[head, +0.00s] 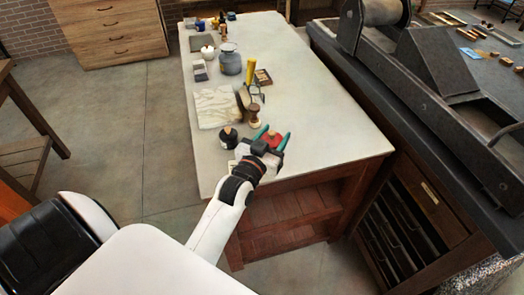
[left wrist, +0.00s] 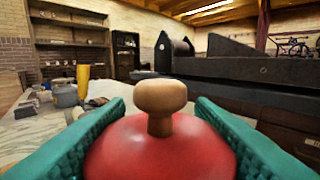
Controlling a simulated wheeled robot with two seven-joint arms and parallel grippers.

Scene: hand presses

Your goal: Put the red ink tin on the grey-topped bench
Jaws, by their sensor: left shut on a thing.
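The red ink tin (head: 273,137) is between the teal fingers of my left gripper (head: 270,138), above the near end of the bench with the pale grey top (head: 325,145). I cannot tell whether the tin touches the top. In the left wrist view the tin's rounded red top (left wrist: 120,150) fills the space between both fingers (left wrist: 160,145), and a wooden knob (left wrist: 160,97) stands at its middle. The gripper is shut on the tin. My right gripper is not in view.
Close to my left gripper are a dark jar (head: 228,138) and a wooden-handled tool (head: 253,117). Farther back are a marbled slab (head: 214,106), a grey jar (head: 230,62) and a yellow-handled tool (head: 250,70). The bench's right side is clear. A dark press (head: 430,85) stands at the right.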

